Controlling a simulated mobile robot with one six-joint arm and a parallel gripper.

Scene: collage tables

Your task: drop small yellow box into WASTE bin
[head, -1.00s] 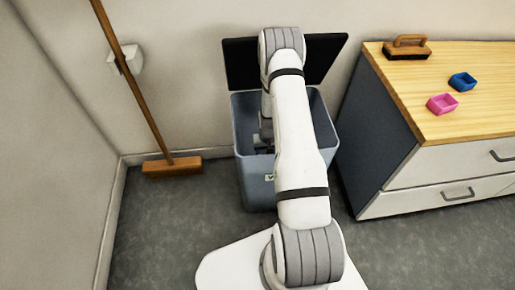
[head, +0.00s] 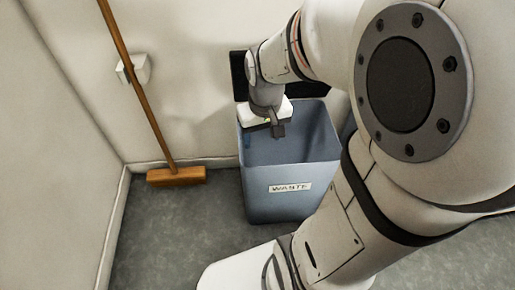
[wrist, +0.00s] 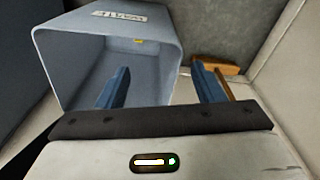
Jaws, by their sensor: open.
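The grey-blue WASTE bin (head: 290,212) stands upright on the floor with its dark lid (head: 238,78) open against the wall. Its label faces me. My gripper (head: 277,129) is over the back left of the bin's opening. In the wrist view, my gripper (wrist: 160,68) has its two blue fingers spread wide with nothing between them. The bin (wrist: 60,65) fills the upper left there, seen through its mouth. A small yellow patch (wrist: 139,41) shows inside the bin, apart from the fingers; it looks like the small yellow box. In the head view the bin's inside floor is hidden.
A broom (head: 176,177) leans at the wall left of the bin, by a white wall fixture (head: 135,69). Its wooden head also shows in the wrist view (wrist: 218,66). The floor between broom and bin is clear. My arm covers the right side.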

